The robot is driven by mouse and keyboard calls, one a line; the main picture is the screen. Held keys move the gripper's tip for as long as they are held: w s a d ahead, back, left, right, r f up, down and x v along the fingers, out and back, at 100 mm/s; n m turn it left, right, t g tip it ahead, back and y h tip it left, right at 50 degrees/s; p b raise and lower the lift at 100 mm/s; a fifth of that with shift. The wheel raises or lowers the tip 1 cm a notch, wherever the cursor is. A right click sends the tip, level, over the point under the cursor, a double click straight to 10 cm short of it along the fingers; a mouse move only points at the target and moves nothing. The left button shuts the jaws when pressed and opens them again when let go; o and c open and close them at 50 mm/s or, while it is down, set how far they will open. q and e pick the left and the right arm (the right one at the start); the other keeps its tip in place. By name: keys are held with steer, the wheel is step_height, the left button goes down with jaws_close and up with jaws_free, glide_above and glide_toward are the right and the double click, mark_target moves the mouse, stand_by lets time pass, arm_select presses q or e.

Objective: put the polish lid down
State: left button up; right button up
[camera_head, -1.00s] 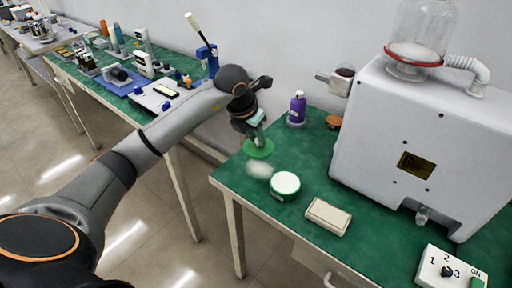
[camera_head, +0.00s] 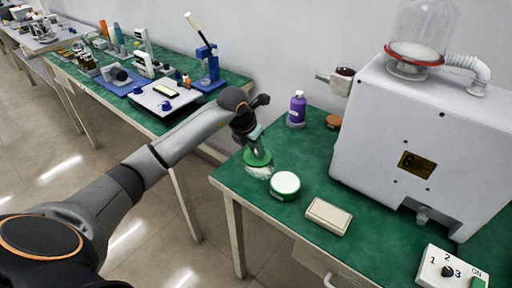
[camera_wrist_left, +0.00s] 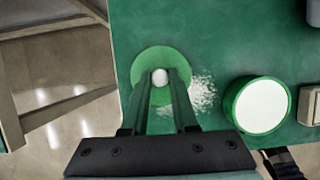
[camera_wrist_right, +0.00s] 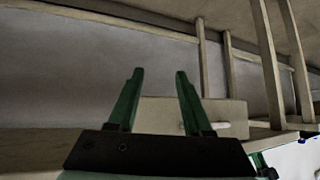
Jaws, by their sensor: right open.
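The polish lid is a green disc with a white knob. In the head view the lid (camera_head: 257,158) is low over the left corner of the green table. In the left wrist view the lid (camera_wrist_left: 142,66) is under my left gripper (camera_wrist_left: 160,76), whose fingers are on either side of the knob. My left gripper (camera_head: 252,141) is shut on the knob. I cannot tell whether the lid touches the table. A round green-rimmed jar with a white top (camera_head: 285,185) stands just right of it. My right gripper (camera_wrist_right: 160,72) is open and empty.
White powder (camera_wrist_left: 202,94) lies on the table beside the lid. A cream box (camera_head: 328,216), a purple bottle (camera_head: 297,110) and a large white machine (camera_head: 425,140) stand on the same table. The table's left edge is close to the lid.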

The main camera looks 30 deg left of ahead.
arm_select(q)
steer(key=o, duration=0.4)
steer(key=shift+r, duration=0.15)
steer(key=shift+r, duration=0.25)
steer(key=v, duration=1.1)
steer(key=shift+s+r+p, duration=0.15)
steer(key=shift+r+p, duration=0.15)
steer(key=shift+p, duration=0.1)
